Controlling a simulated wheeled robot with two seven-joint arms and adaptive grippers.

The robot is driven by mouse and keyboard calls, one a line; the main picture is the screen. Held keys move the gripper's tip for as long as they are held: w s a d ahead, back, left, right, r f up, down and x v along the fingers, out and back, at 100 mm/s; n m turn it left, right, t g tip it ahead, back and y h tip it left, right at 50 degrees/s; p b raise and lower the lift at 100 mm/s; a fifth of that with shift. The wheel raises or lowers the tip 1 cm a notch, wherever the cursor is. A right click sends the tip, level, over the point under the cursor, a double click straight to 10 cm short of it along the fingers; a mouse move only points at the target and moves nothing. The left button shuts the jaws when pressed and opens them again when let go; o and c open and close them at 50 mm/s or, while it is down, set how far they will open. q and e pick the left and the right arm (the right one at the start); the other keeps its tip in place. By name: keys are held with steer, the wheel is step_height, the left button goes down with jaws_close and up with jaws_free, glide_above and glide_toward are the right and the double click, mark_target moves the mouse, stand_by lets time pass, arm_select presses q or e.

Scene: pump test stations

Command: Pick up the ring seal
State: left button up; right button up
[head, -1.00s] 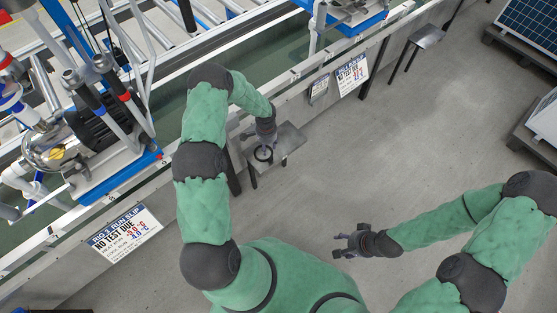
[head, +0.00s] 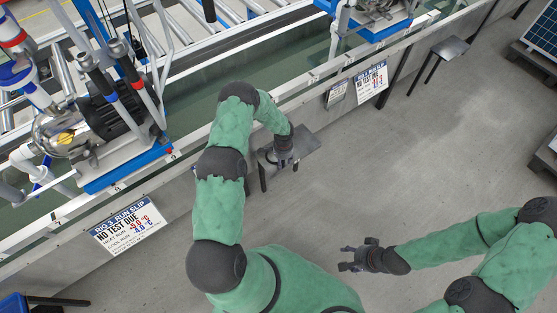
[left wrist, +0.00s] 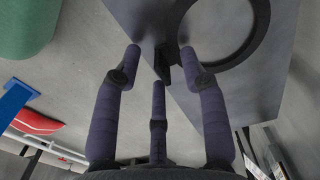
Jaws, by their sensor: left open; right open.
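The ring seal shows in the left wrist view as a black ring (left wrist: 260,25), cut off by the top edge. It lies on a small grey side table (head: 305,143), whose top also fills the upper right of the wrist view. A black tab (left wrist: 162,66) at the ring's near side sits between the tips of my left gripper (left wrist: 160,58). The fingers are open around the tab; contact cannot be told. In the head view my left gripper (head: 283,163) is over the table and hides most of the ring. My right gripper (head: 350,259) is open and empty above the floor.
A long conveyor bench with a pump rig (head: 95,120) runs along the left and back. Run slip signs (head: 128,224) hang on its side. Another small table (head: 450,47) stands further right. The floor between is clear. A pallet with a solar panel stands at top right.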

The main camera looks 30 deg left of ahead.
arm_select(q)
jaws_close()
steer(key=shift+r, duration=0.1)
